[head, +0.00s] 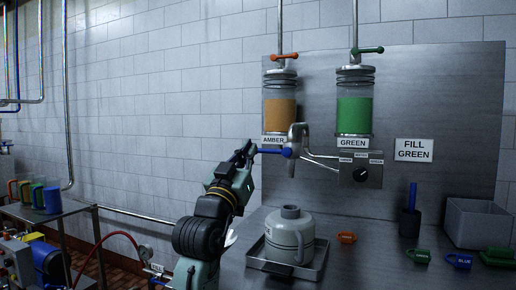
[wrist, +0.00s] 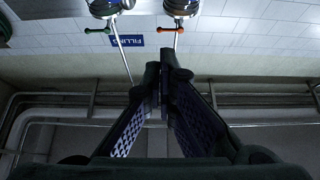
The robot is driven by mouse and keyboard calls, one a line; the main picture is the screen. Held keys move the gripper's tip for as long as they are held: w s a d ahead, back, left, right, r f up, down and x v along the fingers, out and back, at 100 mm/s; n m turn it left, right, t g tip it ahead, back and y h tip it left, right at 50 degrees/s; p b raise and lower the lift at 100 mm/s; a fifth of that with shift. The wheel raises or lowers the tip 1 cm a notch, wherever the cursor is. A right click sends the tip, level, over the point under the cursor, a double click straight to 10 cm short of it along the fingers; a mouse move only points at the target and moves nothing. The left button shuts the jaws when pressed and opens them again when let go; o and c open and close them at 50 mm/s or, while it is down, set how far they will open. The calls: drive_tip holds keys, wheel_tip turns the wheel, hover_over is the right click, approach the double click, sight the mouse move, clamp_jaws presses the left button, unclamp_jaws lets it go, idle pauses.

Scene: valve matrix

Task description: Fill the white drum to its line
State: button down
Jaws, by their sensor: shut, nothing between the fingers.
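The white drum (head: 288,240) stands upright in a shallow metal tray (head: 256,262); I cannot make out its line or level. Above it hangs a spout (head: 297,140) with a blue lever (head: 272,151) pointing left. My gripper (head: 249,147) is shut and empty by the lever's left end; contact is unclear. It also shows shut in the wrist view (wrist: 165,72). The amber tank (head: 279,108) has an orange valve handle (head: 284,56), and the green tank (head: 354,115) has a green one (head: 367,50). A selector knob (head: 361,175) sits below. A sign (head: 413,150) reads "FILL GREEN".
An orange tag-like piece (head: 346,237), a green one (head: 419,255) and a blue one (head: 459,261) lie on the bench. A dark cup (head: 409,222) and grey bin (head: 475,223) stand at right. Several mugs (head: 46,198) stand on a left-hand table.

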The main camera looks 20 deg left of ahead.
wheel_tip(320, 180, up, 6)
drive_tip(key=p, duration=0.5)
hover_over(262, 151)
drive_tip(key=s+d, duration=0.1)
drive_tip(key=s, duration=0.2)
drive_tip(key=f, duration=0.5)
drive_tip(key=shift+w+d, duration=0.1)
drive_tip(key=shift+w, duration=0.15)
drive_tip(key=shift+f+b, duration=0.75)
drive_tip(key=shift+b, duration=0.35)
drive_tip(key=shift+a+f, duration=0.15)
drive_tip(key=shift+a, duration=0.05)
drive_tip(key=f+n+y+b, duration=0.2)
drive_tip(key=f+b, duration=0.1)
drive_tip(key=shift+d+n, duration=0.3)
drive_tip(key=shift+n, duration=0.1)
drive_tip(key=shift+d+f, duration=0.1)
idle(3.6)
